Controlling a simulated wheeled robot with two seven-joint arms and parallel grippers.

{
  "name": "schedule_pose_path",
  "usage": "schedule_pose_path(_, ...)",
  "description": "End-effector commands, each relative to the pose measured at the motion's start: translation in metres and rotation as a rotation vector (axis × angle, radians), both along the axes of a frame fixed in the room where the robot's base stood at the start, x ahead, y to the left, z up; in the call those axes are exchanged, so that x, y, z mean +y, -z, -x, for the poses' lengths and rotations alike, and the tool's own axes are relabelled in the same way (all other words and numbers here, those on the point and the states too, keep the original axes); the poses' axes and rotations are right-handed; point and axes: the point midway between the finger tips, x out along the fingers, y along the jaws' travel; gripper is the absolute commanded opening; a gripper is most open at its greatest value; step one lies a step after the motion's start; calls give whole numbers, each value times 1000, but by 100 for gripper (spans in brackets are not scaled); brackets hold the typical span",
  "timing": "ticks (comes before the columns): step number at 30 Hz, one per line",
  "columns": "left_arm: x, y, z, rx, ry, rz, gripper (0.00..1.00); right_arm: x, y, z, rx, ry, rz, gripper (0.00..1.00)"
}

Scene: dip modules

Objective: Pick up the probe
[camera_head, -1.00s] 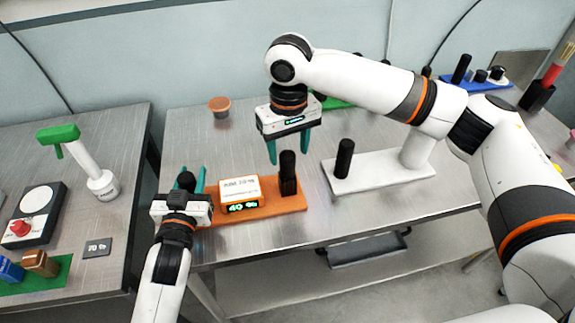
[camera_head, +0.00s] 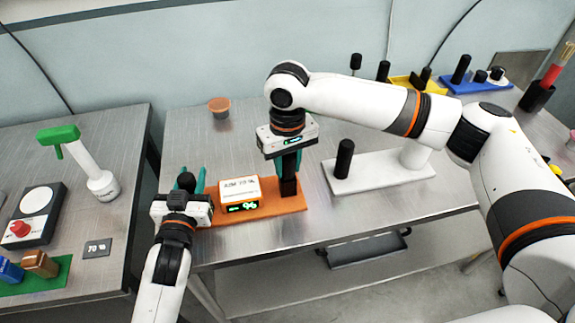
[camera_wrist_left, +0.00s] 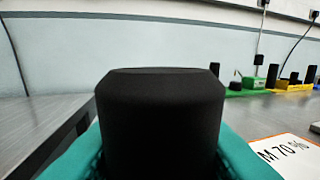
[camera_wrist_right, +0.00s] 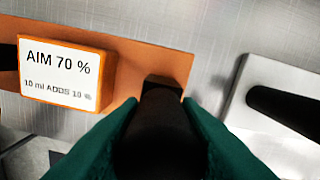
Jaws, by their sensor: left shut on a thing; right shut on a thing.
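The orange base (camera_head: 262,201) carries a white-topped box (camera_head: 239,189) with a lit green display on its front. The box top reads "AIM 70 %" in the right wrist view (camera_wrist_right: 65,72). At the base's right end stands an upright black probe (camera_head: 289,187). My right gripper (camera_head: 289,170) points down and is shut around the probe, which also shows between its green fingers in the right wrist view (camera_wrist_right: 155,135). At the base's left end, my left gripper (camera_head: 187,182) is shut on a black cylindrical knob (camera_wrist_left: 160,120). The probe's lower end is hidden.
A white stand (camera_head: 375,178) with a black post is right of the base. A small orange-brown cup (camera_head: 219,106) sits behind. Yellow (camera_head: 410,83) and blue (camera_head: 470,83) trays lie at the back right.

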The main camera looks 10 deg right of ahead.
Motion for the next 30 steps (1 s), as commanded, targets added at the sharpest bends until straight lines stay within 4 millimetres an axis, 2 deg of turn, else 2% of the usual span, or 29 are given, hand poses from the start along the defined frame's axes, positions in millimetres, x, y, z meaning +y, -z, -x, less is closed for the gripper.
schedule_pose_path(4, 0, 0, 0, 0, 0, 0, 0, 0, -3, 0, -1, 0, 0, 7)
schedule_pose_path(7, 0, 0, 0, 0, 0, 0, 0, 0, -13, -1, -3, 0, -2, 7)
schedule_pose_path(15, 0, 0, 0, 0, 0, 0, 0, 1, -67, -1, -4, -1, -2, 7)
schedule_pose_path(21, 0, 0, 0, 0, 0, 0, 0, 1, -94, 0, -2, -2, 0, 7)
schedule_pose_path(30, 0, 0, 0, 0, 0, 0, 0, 1, -101, 0, 0, -2, -1, 7)
